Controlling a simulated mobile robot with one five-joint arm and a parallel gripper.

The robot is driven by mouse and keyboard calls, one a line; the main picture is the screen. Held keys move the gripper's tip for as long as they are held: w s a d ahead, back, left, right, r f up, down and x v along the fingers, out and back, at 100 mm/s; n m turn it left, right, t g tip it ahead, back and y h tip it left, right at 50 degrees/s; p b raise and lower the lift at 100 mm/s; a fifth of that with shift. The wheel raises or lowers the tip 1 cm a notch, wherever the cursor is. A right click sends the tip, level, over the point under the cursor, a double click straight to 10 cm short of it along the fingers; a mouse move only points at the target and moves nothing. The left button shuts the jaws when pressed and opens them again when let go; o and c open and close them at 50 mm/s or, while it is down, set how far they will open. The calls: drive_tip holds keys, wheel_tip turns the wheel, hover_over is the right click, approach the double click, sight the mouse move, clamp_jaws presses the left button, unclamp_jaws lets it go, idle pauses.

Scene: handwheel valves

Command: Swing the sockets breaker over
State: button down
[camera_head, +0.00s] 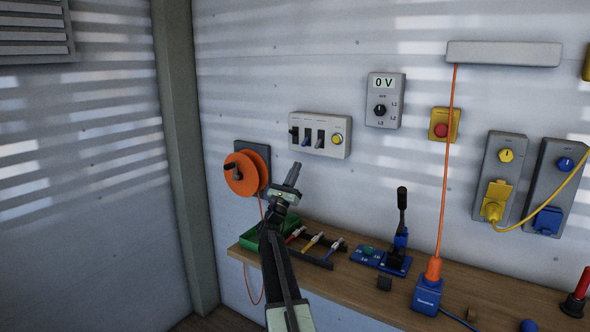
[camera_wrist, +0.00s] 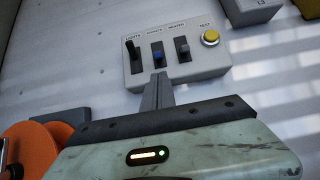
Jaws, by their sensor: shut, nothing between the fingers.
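The breaker box (camera_head: 336,149) is a light grey panel on the wall with three levers and a yellow test button. The sockets breaker (camera_head: 306,142) is the middle one, with a blue lever; the wrist view also shows this blue lever (camera_wrist: 157,57). In the head view it seems to sit low in its dark slot. My gripper (camera_head: 294,166) is shut and empty, pointing up just below the box's left part. In the wrist view its fingertips (camera_wrist: 161,76) appear just below the blue lever; I cannot tell whether they touch the box.
The lights lever (camera_wrist: 131,46) and heater lever (camera_wrist: 182,49) flank the blue one closely. An orange reel (camera_head: 242,174) hangs on the left. A voltmeter box (camera_head: 385,87) is at the upper right. Below, a wooden bench (camera_head: 480,298) holds a green tray, tools and a blue lever press.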

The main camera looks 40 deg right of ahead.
sight(305, 142)
drive_tip(key=p+x, duration=0.3)
drive_tip(key=x, duration=0.3)
drive_tip(key=shift+d+r, duration=0.1)
